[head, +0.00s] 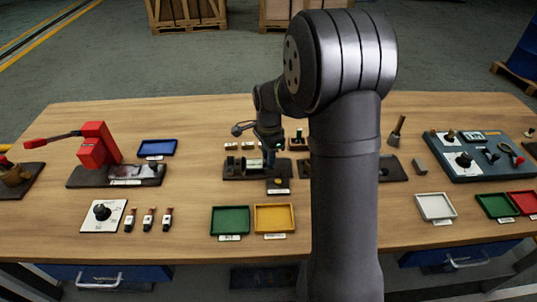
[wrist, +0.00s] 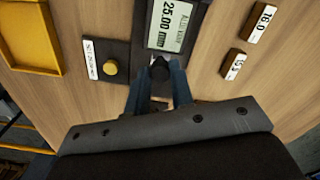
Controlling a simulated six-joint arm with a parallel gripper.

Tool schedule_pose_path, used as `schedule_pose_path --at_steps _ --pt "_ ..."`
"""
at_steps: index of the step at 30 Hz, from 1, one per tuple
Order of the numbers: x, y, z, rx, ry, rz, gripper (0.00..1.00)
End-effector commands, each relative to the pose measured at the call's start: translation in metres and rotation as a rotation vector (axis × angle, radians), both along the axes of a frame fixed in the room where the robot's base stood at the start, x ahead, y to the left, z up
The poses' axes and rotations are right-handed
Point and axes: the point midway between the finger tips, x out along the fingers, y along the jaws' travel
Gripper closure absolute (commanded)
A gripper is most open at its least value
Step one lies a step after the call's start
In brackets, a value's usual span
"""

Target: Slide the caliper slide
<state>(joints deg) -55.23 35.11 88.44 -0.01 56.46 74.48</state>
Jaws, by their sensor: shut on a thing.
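The caliper slide carries a digital display (wrist: 168,25) that reads 25.00 in the wrist view. A dark knob (wrist: 160,68) sits just below the display. My gripper (wrist: 159,78) has its two blue-grey fingers on either side of this knob and is shut on it. In the head view my gripper (head: 269,160) points down at the dark caliper stand (head: 238,170) in the middle of the bench. The arm and fingers hide part of the slide; the caliper's jaws cannot be made out.
A yellow button on a dark block (wrist: 111,67) is left of the display. Two labelled gauge blocks (wrist: 263,22) lie on its right. A yellow tray (head: 275,217) and a green tray (head: 230,220) stand in front. A red press (head: 97,147) stands at left.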

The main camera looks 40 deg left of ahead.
Motion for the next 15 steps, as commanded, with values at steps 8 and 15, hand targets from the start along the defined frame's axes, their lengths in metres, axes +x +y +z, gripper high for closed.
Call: schedule_pose_path --at_steps 8,15 --pt "0.014 -0.014 0.000 0.000 0.000 -0.004 1.00" --pt "0.022 -0.022 0.000 0.000 0.000 0.000 1.00"
